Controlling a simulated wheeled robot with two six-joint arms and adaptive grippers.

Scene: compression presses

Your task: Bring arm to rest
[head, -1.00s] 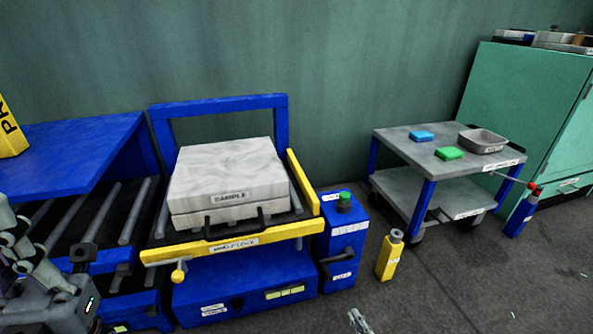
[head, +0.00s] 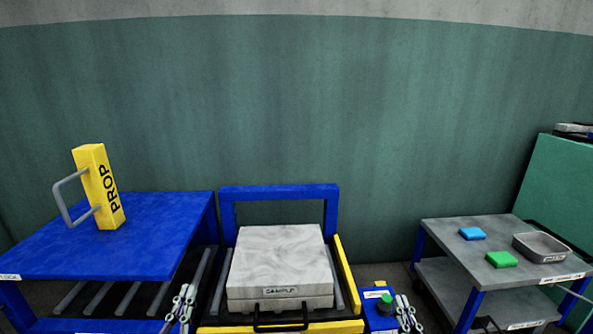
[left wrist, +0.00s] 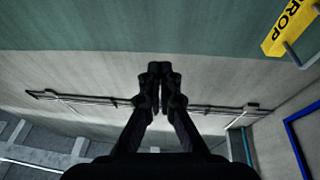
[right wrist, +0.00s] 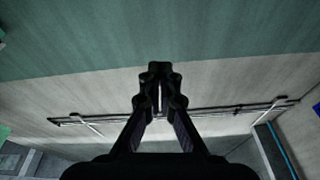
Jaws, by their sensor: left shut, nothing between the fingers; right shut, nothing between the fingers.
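My left gripper (head: 183,296) shows at the bottom of the head view, pointing up in front of the roller bed, left of the sample block. It is shut and empty, and its fingers meet in the left wrist view (left wrist: 160,70). My right gripper (head: 403,302) points up at the bottom, right of the sample block and beside the blue box with the green button. It is shut and empty in the right wrist view (right wrist: 158,72). Neither gripper visibly touches anything. Most of both arms lies below the head view's edge.
The sample block (head: 278,262) sits on the yellow-edged press carriage. A yellow prop (head: 99,187) stands on the blue table (head: 150,240) at left. A grey cart (head: 455,226) at right carries blue and green blocks and a metal tray. The space above the grippers looks clear.

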